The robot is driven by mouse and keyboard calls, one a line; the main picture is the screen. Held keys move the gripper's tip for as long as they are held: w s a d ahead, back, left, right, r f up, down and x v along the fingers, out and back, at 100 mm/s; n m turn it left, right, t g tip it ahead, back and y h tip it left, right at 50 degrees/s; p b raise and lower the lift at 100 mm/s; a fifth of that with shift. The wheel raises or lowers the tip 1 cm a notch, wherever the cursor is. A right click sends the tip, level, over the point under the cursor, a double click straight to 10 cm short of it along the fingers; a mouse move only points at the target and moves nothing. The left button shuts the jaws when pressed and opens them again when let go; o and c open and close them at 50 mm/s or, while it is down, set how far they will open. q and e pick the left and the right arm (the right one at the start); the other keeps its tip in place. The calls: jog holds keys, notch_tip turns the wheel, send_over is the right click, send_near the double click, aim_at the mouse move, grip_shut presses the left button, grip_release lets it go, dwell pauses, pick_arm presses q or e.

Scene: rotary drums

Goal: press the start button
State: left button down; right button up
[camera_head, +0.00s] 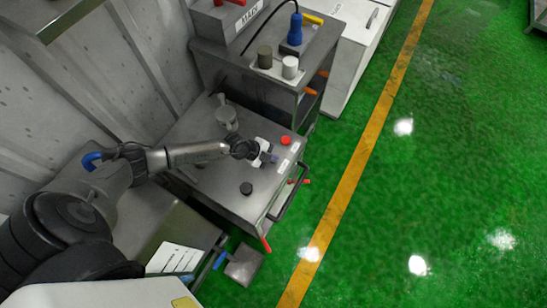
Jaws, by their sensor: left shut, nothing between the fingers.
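A steel cabinet with a sloped top panel (210,190) stands left of the middle. I cannot tell which control is the start button. My left arm reaches in from the left over the panel. My left gripper (268,154) is shut and empty, just left of and below the red button in the picture. It hides part of the panel beneath it. Whether it touches the panel cannot be told. My right gripper is not in view.
A taller cabinet (310,50) behind carries a grey and a white cylinder and a blue plug with a cable. A dark handle (288,192) juts from the front cabinet's right side. Green floor with a yellow line (360,160) is free to the right. A grey wall stands left.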

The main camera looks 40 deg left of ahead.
pick_arm(q)
jog(key=shift+f, duration=0.25)
dwell(0.3)
jog(key=shift+r+p, duration=1)
jog(key=shift+p, duration=0.4)
jog(key=shift+r+p, duration=0.45)
jog(key=shift+p, duration=0.1)
notch_tip(320, 180, up, 3)
jog(key=p, duration=0.4)
jog(key=shift+r+p, duration=0.55)
jog(key=shift+p, duration=0.2)
